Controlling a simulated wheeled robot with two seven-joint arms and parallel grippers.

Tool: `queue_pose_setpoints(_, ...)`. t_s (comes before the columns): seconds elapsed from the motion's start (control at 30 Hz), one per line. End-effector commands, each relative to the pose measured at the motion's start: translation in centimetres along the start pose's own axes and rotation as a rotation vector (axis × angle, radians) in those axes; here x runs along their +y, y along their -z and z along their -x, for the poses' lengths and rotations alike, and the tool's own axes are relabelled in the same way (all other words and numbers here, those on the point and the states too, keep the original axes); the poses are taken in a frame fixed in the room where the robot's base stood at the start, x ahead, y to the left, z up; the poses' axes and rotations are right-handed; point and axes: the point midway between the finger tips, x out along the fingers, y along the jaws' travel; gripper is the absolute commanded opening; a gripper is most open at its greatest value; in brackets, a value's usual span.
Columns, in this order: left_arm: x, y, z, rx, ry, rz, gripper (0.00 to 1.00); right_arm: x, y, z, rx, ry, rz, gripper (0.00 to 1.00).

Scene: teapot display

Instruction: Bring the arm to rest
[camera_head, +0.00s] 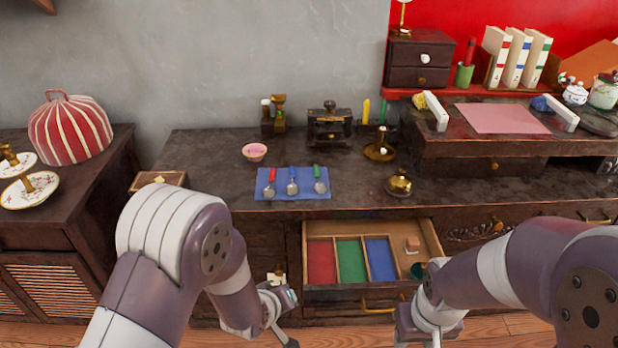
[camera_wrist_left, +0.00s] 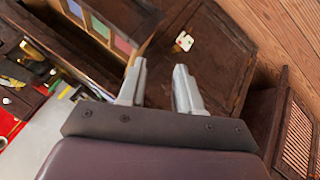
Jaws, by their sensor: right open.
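My left arm comes in from the left in the head view and bends down in front of the cabinet. Its gripper (camera_head: 287,338) is low, near the bottom edge. In the left wrist view the left gripper's two fingers (camera_wrist_left: 159,72) are apart with nothing between them. My right arm comes in from the right. Its gripper (camera_head: 421,340) hangs low in front of the open drawer and is partly cut off by the bottom edge. It is open, and I see nothing held in it.
The open drawer (camera_head: 425,228) has red, green and blue compartments and juts out between my arms. Three spoons lie on a blue mat (camera_head: 268,186) on the dark worktop (camera_head: 220,145). A pink bowl (camera_head: 255,152) and a brass pot (camera_head: 399,184) stand nearby. Wooden floor (camera_head: 510,322) shows below.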

Motion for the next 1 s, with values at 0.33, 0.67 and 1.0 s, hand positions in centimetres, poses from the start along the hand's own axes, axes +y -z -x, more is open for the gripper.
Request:
queue_pose_setpoints(0.33, -9.5, 0.4, 17.1, -0.440, 0.323, -0.401, 0.34, 0.0, 0.0, 0.0, 0.000, 0.000, 0.000, 0.43)
queue_pose_setpoints(0.67, -3.8, 6.4, 29.1, -0.489, 0.326, -0.430, 0.34, 0.0, 1.7, 14.1, 0.001, 0.000, 0.000, 0.43)
queue_pose_setpoints(1.0, -1.1, 9.2, 33.7, -0.489, 0.326, -0.429, 0.34, 0.0, 2.4, 20.1, 0.000, 0.000, 0.000, 0.43)
